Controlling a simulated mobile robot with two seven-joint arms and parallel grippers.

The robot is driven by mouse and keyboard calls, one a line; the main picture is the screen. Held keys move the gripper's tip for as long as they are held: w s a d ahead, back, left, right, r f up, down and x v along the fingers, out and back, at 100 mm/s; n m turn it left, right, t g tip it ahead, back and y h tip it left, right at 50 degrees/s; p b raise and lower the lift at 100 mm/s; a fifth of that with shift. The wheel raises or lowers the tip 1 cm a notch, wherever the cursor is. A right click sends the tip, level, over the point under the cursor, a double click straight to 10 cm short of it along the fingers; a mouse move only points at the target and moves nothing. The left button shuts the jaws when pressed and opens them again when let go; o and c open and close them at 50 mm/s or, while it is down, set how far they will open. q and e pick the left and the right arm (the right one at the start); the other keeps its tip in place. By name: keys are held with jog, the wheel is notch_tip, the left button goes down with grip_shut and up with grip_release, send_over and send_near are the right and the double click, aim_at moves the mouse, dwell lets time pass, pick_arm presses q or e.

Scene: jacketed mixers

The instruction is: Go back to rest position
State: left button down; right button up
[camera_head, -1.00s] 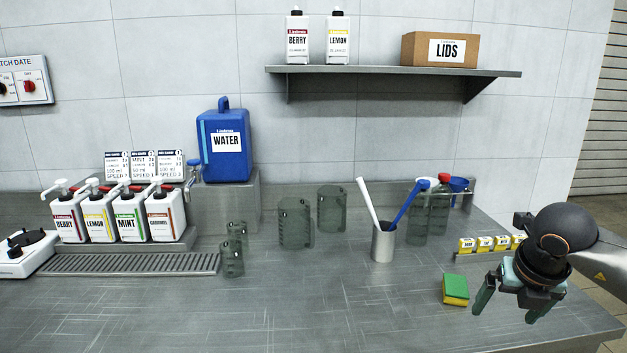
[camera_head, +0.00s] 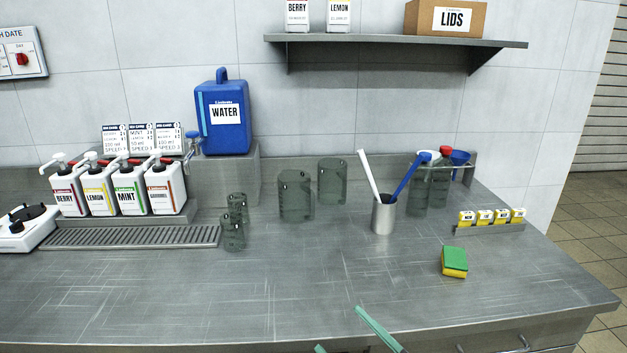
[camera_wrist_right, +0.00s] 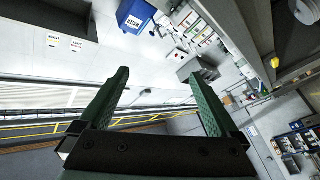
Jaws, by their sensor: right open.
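My right gripper (camera_head: 355,335) shows only at the bottom edge of the head view, with its green fingers in front of the counter's front edge. In the right wrist view the two green fingers (camera_wrist_right: 162,100) stand wide apart with nothing between them. The gripper is open and empty. The rest of the right arm is out of the head view. My left gripper is not in either view.
The steel counter (camera_head: 300,290) is bare along its front. A green and yellow sponge (camera_head: 454,262) lies at the right. A steel cup (camera_head: 384,215) holds two tools. Clear jars (camera_head: 295,196), syrup pumps (camera_head: 128,192) and a blue water jug (camera_head: 223,115) stand behind.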

jog(key=s+d+f+m+g+h, duration=0.2)
jog(key=s+d+f+m+h, duration=0.15)
jog(key=f, duration=0.45)
jog(key=s+d+f+m+g+h, duration=0.25)
jog(key=s+f+m, duration=0.2)
jog(key=f, duration=0.35)
jog(key=s+d+f+m+g+h, duration=0.1)
jog(key=s+d+f+m+h, duration=0.1)
jog(key=s+f+m+h, duration=0.45)
pick_arm(q)
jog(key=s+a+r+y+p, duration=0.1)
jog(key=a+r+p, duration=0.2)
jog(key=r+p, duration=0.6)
jog(key=p, duration=0.3)
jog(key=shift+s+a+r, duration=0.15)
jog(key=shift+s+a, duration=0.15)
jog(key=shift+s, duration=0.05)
pick_arm(e)
jog(key=s+d+r+n+g+y, duration=0.1)
jog(key=s+d+r, duration=0.1)
jog(key=r, duration=0.4)
jog(key=shift+s+d+r+y, duration=0.2)
jog(key=shift+d+y, duration=0.15)
jog(key=shift+d, duration=0.25)
jog(key=shift+n, duration=0.25)
